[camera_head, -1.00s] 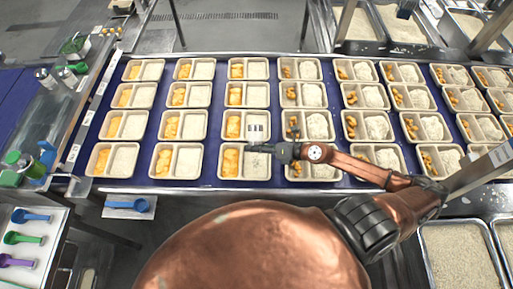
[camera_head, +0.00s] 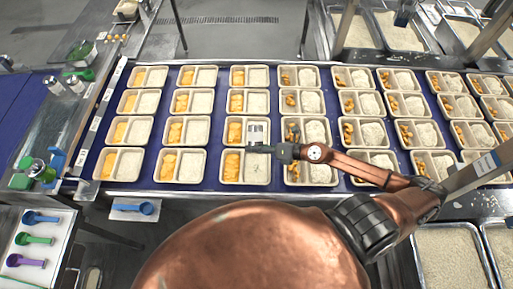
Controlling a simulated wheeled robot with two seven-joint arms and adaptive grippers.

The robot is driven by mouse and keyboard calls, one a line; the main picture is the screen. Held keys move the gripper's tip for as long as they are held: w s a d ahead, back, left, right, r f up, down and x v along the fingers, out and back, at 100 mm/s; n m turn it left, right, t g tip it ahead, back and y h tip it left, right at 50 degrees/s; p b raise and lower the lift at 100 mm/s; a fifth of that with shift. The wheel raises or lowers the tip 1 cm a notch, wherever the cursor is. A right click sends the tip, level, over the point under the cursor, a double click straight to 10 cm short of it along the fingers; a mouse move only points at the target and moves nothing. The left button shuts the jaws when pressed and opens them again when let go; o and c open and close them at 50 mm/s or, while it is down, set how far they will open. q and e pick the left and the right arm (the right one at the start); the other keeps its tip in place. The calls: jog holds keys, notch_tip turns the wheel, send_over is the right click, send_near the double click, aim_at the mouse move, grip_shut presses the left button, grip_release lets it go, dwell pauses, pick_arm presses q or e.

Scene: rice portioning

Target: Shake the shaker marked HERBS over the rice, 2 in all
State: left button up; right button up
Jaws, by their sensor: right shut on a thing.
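My right gripper (camera_head: 266,149) reaches in from the right and is shut on a small shaker (camera_head: 256,132). The shaker is pale with dark bands, and its lettering is too small to read. It is held over the nearby tray (camera_head: 245,183), which has orange food (camera_head: 233,166) on the left and white rice (camera_head: 257,172) on the right. A few dark specks seem to show on that rice. Whether the shaker is upright or tilted is hard to tell. My left gripper is not in view.
Rows of similar two-part trays fill the blue belt (camera_head: 215,186) around the gripper. Two silver shakers (camera_head: 65,85) stand on the left counter. Coloured scoops (camera_head: 37,239) lie on a white board at lower left, and a blue scoop (camera_head: 146,208) lies near the belt. Rice bins (camera_head: 449,257) stand at lower right.

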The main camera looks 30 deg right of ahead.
aim_at(256, 144)
jog(key=m+g+p, duration=0.1)
jog(key=p, duration=0.1)
jog(key=r+m+g+y+p, duration=0.1)
jog(key=p, duration=0.1)
jog(key=m+g+p, duration=0.1)
jog(key=g+p, duration=0.1)
jog(key=p, duration=0.1)
jog(key=shift+w+d+r+m+y, duration=0.1)
jog(key=shift+w+r+m+y, duration=0.1)
jog(key=shift+r+m+y, duration=0.15)
jog(key=shift+m+g+y, duration=0.45)
jog(key=shift+m+g, duration=0.05)
jog(key=shift+m, duration=0.05)
jog(key=shift+m+g+y, duration=0.4)
jog(key=shift+m+g, duration=0.1)
jog(key=shift+m+g+y+b, duration=0.3)
jog(key=shift+m+g+b, duration=0.1)
jog(key=shift+m+b, duration=0.1)
jog(key=m+g+y+b, duration=0.2)
jog(key=m, duration=0.1)
jog(key=r+m+g+y+b, duration=0.1)
jog(key=m+y+b, duration=0.1)
jog(key=m+b, duration=0.1)
jog(key=shift+s+r+g+y+b, duration=0.1)
jog(key=shift+s+g+y+b, duration=0.05)
jog(key=shift+g+y+b, duration=0.25)
jog(key=shift+r+m+y+b, duration=0.4)
jog(key=shift+m+y, duration=0.3)
jog(key=shift+m, duration=0.3)
jog(key=shift+r, duration=0.2)
